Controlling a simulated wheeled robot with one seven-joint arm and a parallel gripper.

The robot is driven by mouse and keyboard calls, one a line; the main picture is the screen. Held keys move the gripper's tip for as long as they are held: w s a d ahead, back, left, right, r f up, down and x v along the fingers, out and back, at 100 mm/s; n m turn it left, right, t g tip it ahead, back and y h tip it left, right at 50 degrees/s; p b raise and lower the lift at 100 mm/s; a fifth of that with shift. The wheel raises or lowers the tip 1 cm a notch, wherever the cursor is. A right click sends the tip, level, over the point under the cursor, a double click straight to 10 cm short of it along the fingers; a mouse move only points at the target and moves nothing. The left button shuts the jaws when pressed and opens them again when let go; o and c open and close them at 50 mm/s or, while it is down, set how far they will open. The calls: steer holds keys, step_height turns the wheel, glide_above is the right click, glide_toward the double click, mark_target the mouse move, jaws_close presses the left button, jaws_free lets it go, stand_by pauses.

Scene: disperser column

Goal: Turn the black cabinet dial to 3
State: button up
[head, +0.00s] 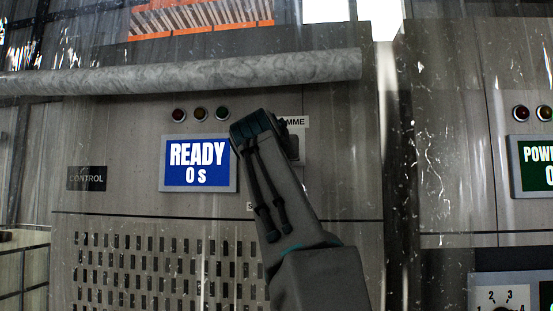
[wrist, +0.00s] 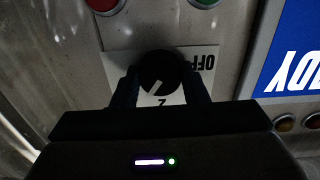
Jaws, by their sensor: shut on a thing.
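The black dial (wrist: 158,70) is round with a white pointer line. It sits on a white plate (wrist: 118,62) with upside-down "OFF" at its right and a digit that looks like "2" below. The pointer slants down and left in the wrist view, near that digit; other numbers are hidden. My gripper (wrist: 160,84) has one finger on each side of the dial and is shut on it. In the head view my gripper (head: 262,128) is at the panel right of the READY display, and it hides the dial.
A blue display (head: 198,163) reads READY 0 s, with small lamps (head: 200,114) above it. A thick grey pipe (head: 180,73) crosses above the panel. A second cabinet at the right has a green display (head: 540,165) and a numbered dial plate (head: 503,296).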

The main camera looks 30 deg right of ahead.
steer(key=shift+f+m, duration=0.1)
steer(key=shift+m, duration=0.9)
steer(key=o, duration=1)
steer(key=shift+a, duration=0.1)
steer(key=b+v, duration=0.4)
steer(key=v, duration=0.9)
steer(key=shift+s+a+b, duration=0.25)
steer(key=shift+s+b, duration=0.1)
